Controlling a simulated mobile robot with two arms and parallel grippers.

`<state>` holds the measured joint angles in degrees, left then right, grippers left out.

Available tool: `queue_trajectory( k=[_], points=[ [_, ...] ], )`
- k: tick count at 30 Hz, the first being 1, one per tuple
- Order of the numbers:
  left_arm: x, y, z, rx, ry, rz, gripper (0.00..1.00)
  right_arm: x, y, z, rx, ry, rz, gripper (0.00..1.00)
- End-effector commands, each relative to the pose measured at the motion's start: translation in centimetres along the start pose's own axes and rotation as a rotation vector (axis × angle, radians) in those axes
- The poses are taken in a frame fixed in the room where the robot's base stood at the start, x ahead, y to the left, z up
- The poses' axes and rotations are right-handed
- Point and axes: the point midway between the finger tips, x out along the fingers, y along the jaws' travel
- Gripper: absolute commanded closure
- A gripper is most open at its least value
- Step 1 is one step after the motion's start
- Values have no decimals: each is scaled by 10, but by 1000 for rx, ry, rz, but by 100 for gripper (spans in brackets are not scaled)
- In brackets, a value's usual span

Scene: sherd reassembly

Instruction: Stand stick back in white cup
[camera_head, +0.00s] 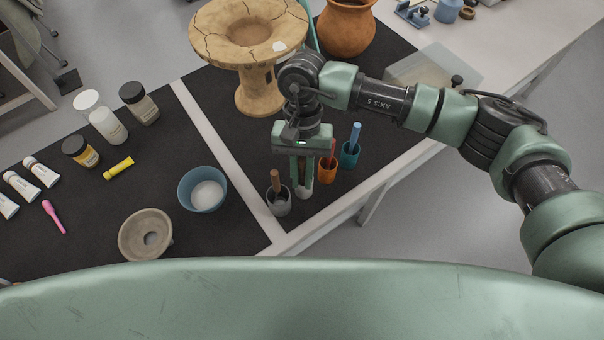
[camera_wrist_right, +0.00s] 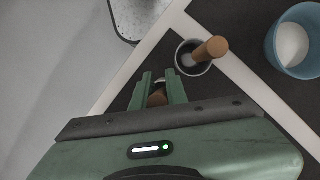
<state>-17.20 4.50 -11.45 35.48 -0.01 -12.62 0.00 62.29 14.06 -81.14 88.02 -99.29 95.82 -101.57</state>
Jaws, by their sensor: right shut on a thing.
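The white cup (camera_head: 279,207), looking grey here, stands near the front corner of the dark table mat. A brown stick (camera_head: 275,181) leans up out of it. The cup (camera_wrist_right: 181,66) and its stick (camera_wrist_right: 211,49) also show in the right wrist view. My right gripper (camera_head: 301,183) points down just right of the cup, apart from it. It is shut on a second stick (camera_wrist_right: 158,97), brown with a pale grey end (camera_head: 303,191) low between the fingertips. Most of this stick is hidden by the fingers. My left gripper is not in view.
An orange cup (camera_head: 326,172) with a red stick and a teal cup (camera_head: 349,157) with a blue stick stand right of my gripper. A blue bowl (camera_head: 203,189) stands left, past a pale strip. A large clay stand (camera_head: 258,98) is behind. The table edge is close in front.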

Motion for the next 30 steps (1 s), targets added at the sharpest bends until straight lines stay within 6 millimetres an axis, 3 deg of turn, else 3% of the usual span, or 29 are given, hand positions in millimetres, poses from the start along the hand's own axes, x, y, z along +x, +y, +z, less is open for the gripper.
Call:
queue_trajectory(
  k=[5,6,9,20,30],
  points=[
    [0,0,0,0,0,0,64,0,0,0,0,0,0,100],
    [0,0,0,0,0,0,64,0,0,0,0,0,0,83],
    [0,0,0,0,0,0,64,0,0,0,0,0,0,61],
    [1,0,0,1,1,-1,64,-4,0,0,0,1,0,61],
    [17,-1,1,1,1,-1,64,-55,-1,-1,0,4,-2,61]
  ],
)
